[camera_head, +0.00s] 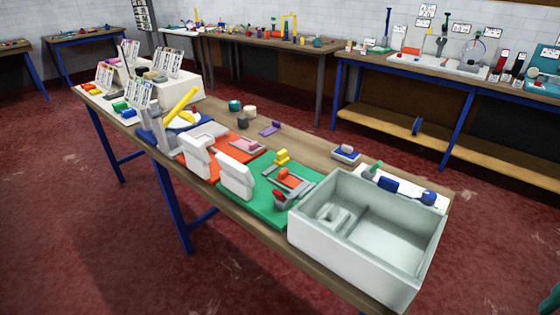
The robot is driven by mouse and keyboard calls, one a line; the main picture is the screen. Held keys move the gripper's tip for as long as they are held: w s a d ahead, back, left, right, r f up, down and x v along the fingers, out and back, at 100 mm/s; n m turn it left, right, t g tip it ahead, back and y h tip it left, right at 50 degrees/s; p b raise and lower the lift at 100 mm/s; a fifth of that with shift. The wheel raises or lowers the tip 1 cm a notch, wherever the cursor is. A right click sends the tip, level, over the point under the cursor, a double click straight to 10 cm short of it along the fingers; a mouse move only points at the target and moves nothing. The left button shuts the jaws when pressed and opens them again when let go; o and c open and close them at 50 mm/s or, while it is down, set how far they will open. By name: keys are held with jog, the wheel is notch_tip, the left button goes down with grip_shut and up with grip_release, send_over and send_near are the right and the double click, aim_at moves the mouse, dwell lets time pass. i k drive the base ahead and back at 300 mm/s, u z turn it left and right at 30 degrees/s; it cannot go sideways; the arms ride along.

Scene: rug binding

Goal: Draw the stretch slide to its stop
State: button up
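I cannot tell for sure which part is the stretch slide. A green board (262,209) on the near workbench carries a grey frame with an orange block (290,178) in it, which looks like a slide in a track. A yellow piece (282,157) stands behind it, and a dark red knob (279,196) sits at its front. An orange board (246,164) to the left holds a pink block on a grey part (246,145). The slides' stops are too small to make out.
A large pale open box (425,262) stands at the workbench's right end, close beside the green board. White upright blocks (236,176) stand along the boards' front. Small pots and a purple piece (270,128) lie behind. Red floor is clear in front.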

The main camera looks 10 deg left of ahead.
aim_at(282, 159)
jog(key=z, duration=0.1)
jog(key=k, duration=0.2)
jog(key=z, duration=1.3)
jog(key=k, duration=1.3)
jog(key=u, duration=1.7)
jog(key=i, duration=1.05)
jog(key=z, duration=0.1)
